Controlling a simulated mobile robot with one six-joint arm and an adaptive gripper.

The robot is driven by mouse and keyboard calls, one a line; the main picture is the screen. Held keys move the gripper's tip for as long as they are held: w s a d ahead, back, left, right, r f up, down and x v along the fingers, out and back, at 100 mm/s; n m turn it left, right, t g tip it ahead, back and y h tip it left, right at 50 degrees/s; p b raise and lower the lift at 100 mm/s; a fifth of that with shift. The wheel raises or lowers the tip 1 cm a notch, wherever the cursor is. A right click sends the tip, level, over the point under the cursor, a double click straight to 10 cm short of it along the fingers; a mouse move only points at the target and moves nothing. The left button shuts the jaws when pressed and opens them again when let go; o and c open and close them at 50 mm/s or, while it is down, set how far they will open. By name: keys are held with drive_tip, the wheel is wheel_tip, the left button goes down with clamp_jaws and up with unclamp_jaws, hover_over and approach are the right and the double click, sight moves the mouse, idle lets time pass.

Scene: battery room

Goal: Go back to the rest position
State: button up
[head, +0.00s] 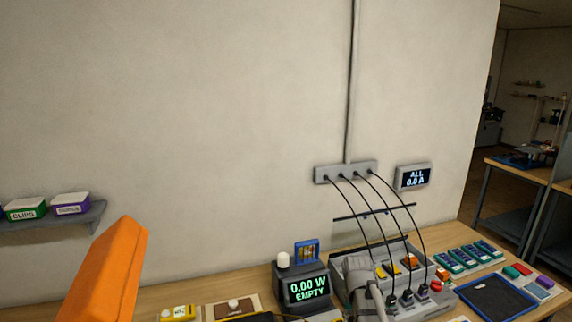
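An orange link of my arm (112,268) rises from the bottom edge at the left, in front of the wall. I cannot make out my gripper in the head view, so its state does not show. Along the bottom of the view runs a wooden bench (455,243). On it stands a dark meter (307,288) whose display reads 0.00 W and EMPTY. To its right is a grey charging station (345,262) with several black cables plugged in. A grey rounded part stands in front of the station, cut off by the bottom edge.
A wall strip (346,171) feeds the cables, next to a display (413,177) reading ALL 0.0 A. A dark blue tray (495,297) and several green-blue packs (449,262) lie at right. A shelf (82,219) with labelled boxes is at left.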

drive_tip(key=s+a+f+n+b, duration=0.2)
drive_tip(key=s+f+b, duration=0.1)
drive_tip(key=s, duration=0.5)
drive_tip(key=shift+s+a+f+n+t, duration=0.35)
drive_tip(key=shift+a+f+n+t, duration=0.05)
drive_tip(key=shift+f, duration=0.25)
